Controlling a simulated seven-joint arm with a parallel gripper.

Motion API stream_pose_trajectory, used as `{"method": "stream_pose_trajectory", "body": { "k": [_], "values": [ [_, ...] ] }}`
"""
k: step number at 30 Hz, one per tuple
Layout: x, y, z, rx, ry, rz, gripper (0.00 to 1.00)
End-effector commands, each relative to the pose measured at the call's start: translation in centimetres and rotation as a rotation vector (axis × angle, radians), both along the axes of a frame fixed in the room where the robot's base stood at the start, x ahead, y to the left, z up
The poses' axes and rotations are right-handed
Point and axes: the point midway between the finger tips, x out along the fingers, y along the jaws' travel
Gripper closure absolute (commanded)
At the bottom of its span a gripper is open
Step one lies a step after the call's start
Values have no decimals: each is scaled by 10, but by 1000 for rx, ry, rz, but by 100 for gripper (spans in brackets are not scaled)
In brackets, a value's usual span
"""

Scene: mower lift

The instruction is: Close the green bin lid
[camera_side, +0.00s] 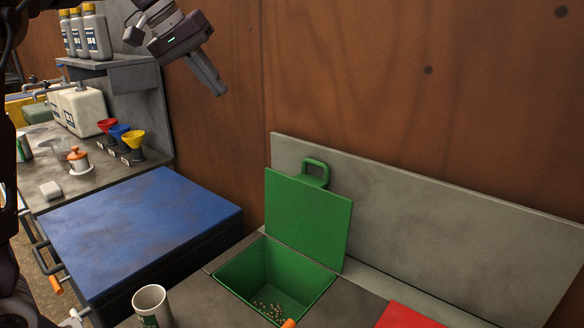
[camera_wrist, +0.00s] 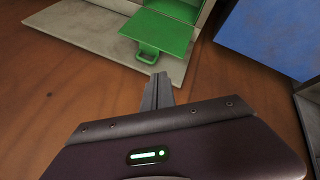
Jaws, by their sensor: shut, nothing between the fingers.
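The green bin lid (camera_side: 308,218) stands open, tilted up at the back of the green bin (camera_side: 262,268), with its handle (camera_side: 316,172) on the far side near the grey back panel. The bin is set into the counter, and small light bits lie on its floor. My gripper (camera_side: 221,92) is shut and empty, up in the air to the left of the lid and well above it. In the wrist view my gripper's fingertips (camera_wrist: 159,76) are together, and the lid (camera_wrist: 157,36) with its handle (camera_wrist: 148,54) shows beyond them, apart from them.
A grey back panel (camera_side: 430,215) stands behind the bin. A blue-topped cabinet (camera_side: 140,230) is to the left. A white cup (camera_side: 152,305) stands at the front, and a red panel (camera_side: 406,316) lies at the right. Bottles and coloured funnels (camera_side: 122,138) stand at the far left. The air above the bin is free.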

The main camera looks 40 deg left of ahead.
Motion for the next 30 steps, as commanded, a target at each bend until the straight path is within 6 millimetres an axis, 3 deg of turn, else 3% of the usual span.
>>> {"method": "stream_pose_trajectory", "body": {
  "k": [1,3,6,9,12,14,23,30],
  "values": [
    [37,16,-7,53,9,1,100],
    [80,21,-21,140,22,-48,100],
    [125,4,-60,269,78,-185,100],
    [146,-23,-107,356,149,-333,100],
    [152,-40,-138,398,197,-427,100],
    [152,-44,-145,406,209,-449,100],
    [159,-46,-168,399,208,-452,100],
    [171,-46,-216,406,213,-453,100]
  ]
}}
